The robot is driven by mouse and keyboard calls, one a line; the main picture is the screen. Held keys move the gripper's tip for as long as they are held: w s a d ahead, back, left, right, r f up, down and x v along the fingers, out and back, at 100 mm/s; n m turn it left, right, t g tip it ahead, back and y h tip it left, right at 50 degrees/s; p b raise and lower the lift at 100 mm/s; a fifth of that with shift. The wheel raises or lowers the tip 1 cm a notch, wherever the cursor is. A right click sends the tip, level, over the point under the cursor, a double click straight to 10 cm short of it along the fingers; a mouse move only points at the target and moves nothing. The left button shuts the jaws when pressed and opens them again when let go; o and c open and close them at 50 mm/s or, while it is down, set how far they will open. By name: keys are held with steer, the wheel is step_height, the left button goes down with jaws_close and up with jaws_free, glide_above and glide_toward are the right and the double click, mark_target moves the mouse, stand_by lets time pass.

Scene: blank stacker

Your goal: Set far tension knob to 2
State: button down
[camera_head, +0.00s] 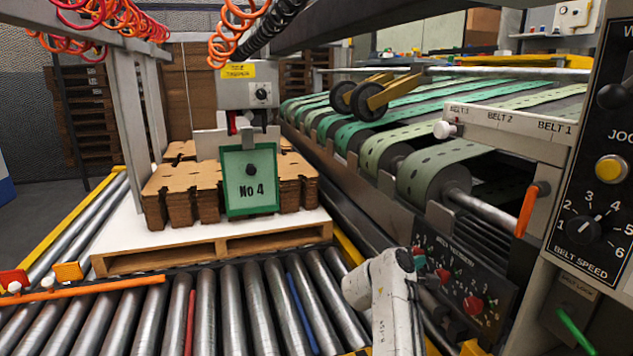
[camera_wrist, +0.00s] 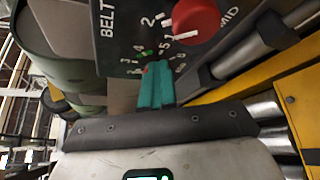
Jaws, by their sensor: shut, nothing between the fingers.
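The belt tension panel (camera_head: 462,268) is a black plate below the belts, with red knobs in a slanting row. In the wrist view, the red MID knob (camera_wrist: 196,20) has a white pointer line on its lower side. My gripper (camera_wrist: 155,85) has teal fingers, shut together and empty, with their tips at the neighbouring numbered dial. A small red bit of the far knob (camera_wrist: 146,70) shows by the tips; the rest is hidden, so its setting is unreadable. In the head view, my gripper (camera_head: 418,258) is at the panel's far end.
The black control post with the belt speed knob (camera_head: 585,229) stands at the right, with an orange lever (camera_head: 530,210) beside it. Metal rollers (camera_head: 235,310) lie below. A pallet (camera_head: 220,245) with stacked blanks stands at the left. A yellow rail (camera_wrist: 255,85) runs near my gripper.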

steer(key=shift+w+d+r, duration=0.1)
steer(key=shift+d+r, duration=0.1)
steer(key=shift+d, duration=0.1)
steer(key=shift+w+a+r+b, duration=0.3)
steer(key=shift+r+b, duration=0.2)
steer(key=shift+b, duration=0.2)
steer(key=shift+w+a+r+b, duration=0.15)
steer(key=shift+w+r+b, duration=0.15)
steer(key=shift+b, duration=0.35)
steer(key=shift+s+r+p, duration=0.15)
steer(key=shift+r+p, duration=0.05)
steer(key=shift+p, duration=0.1)
steer(key=shift+s+r+p, duration=0.15)
steer(key=shift+r+p, duration=0.05)
steer(key=shift+p, duration=0.15)
steer(key=shift+s+a+b, duration=0.15)
steer(key=shift+s+a, duration=0.15)
steer(key=shift+a, duration=0.6)
steer(key=shift+s+a+b, duration=0.1)
steer(key=shift+s+a, duration=0.25)
steer(key=shift+a, duration=0.6)
steer(key=shift+s+a+b, duration=0.15)
steer(key=shift+s+a, duration=0.15)
steer(key=shift+a, duration=0.6)
steer(key=shift+a+p, duration=0.1)
steer(key=shift+p, duration=0.95)
